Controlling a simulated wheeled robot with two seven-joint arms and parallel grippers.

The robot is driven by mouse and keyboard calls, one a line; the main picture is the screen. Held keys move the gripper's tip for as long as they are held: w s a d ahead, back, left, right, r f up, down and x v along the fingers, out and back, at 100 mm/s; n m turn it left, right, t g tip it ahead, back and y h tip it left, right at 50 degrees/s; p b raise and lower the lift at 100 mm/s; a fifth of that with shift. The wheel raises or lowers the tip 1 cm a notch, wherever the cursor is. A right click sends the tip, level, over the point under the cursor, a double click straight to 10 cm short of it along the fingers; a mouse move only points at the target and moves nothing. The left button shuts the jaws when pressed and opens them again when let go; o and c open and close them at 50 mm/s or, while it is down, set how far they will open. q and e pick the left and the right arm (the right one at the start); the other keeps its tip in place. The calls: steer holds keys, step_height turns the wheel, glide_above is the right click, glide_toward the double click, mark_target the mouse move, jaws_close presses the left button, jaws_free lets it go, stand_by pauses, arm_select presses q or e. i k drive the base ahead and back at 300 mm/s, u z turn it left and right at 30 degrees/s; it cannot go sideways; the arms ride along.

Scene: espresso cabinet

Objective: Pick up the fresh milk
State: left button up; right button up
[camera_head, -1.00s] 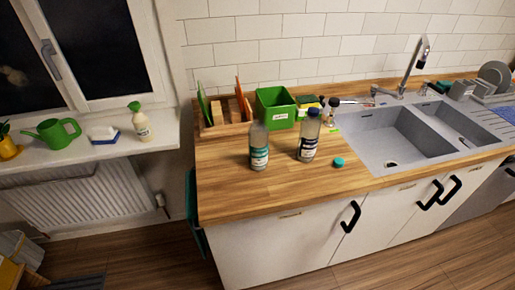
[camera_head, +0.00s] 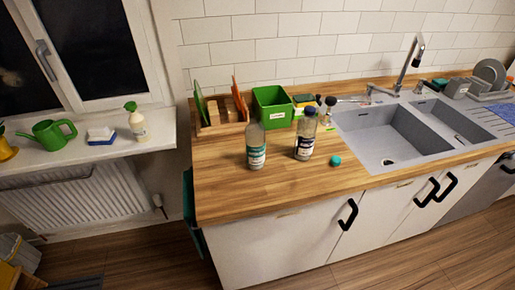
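Two bottles stand upright and apart on the wooden counter. The left bottle (camera_head: 256,147) is clear with a teal and white label and shows no cap. The right bottle (camera_head: 305,136) has a dark and white label and a dark blue cap. The labels are too small to read, so I cannot tell which one is the fresh milk. A small teal cap (camera_head: 335,160) lies on the counter to the right of the bottles. Neither of my grippers is in view.
Behind the bottles are a wooden rack with boards (camera_head: 222,112), a green box (camera_head: 273,106) and small jars (camera_head: 326,107). The sink (camera_head: 385,135) is to the right. The counter (camera_head: 225,190) is clear in front and at left. Cabinet handles (camera_head: 348,214) protrude below.

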mark_target(255, 131)
steer(key=k, duration=0.5)
steer(key=u, duration=1.8)
steer(key=i, duration=1.3)
steer(key=z, duration=2)
